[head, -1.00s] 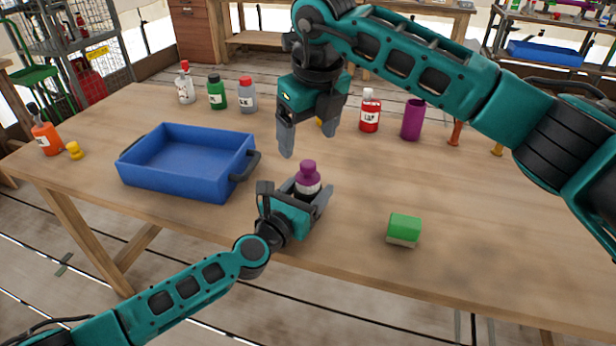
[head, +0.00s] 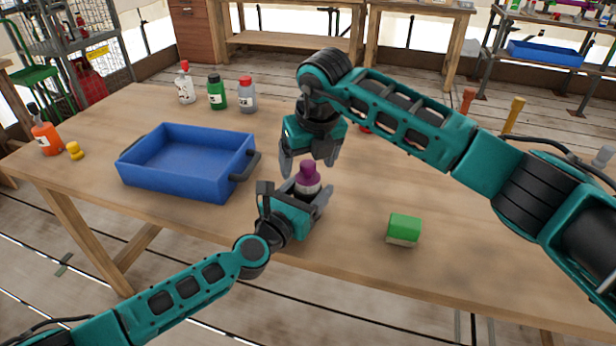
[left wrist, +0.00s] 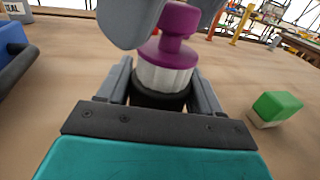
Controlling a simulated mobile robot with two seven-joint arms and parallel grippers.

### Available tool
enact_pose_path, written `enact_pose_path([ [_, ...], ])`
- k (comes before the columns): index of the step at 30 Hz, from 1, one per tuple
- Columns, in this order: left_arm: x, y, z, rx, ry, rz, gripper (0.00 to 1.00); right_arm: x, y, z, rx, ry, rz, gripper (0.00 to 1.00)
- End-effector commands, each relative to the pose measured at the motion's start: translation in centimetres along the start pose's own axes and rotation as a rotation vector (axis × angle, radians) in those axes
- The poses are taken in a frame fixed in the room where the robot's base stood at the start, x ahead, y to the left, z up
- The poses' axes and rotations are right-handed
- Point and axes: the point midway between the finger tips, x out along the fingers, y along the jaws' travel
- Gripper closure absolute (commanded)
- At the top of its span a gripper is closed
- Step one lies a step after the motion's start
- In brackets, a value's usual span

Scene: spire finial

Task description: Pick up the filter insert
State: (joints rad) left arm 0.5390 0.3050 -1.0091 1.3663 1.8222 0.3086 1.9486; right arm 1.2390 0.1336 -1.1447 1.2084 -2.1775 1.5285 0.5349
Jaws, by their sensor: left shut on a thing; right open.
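A piece with a purple knobbed top (head: 307,173) and a white ribbed body (left wrist: 165,78) stands upright near the table's front edge; it looks like the filter insert. Its lower end meets a dark round part (left wrist: 160,100), and I cannot tell whether it sits inside it. My left gripper (head: 308,194) is shut around this dark part from the front. My right gripper (head: 308,162) is open, pointing down over the purple top. The lowest part is hidden by the left gripper.
A blue tray (head: 140,181) with dark handles stands left of the grippers. A green and cream block (head: 404,229) lies to the right. Several bottles, including a green one (head: 217,92), stand at the back left. An orange bottle (head: 46,138) stands at the left edge.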

Motion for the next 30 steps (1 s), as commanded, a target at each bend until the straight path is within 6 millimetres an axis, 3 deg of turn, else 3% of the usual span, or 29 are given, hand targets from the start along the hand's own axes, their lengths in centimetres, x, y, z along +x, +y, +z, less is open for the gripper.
enact_pose_path([
  [6, 0.0, 0.0, 0.0, 0.0, 0.001, 0.0, 0.68, 2.7, 0.0, -0.1, 0.0, 0.002, 0.001, 0.18],
  [14, 0.0, 0.0, 0.0, 0.0, 0.001, 0.0, 0.68, 3.0, -0.1, -0.1, -0.001, 0.0, 0.0, 0.18],
  [30, 0.0, 0.0, 0.0, 0.0, 0.001, 0.0, 0.68, 2.9, -0.1, -0.1, -0.001, 0.0, 0.0, 0.68],
])
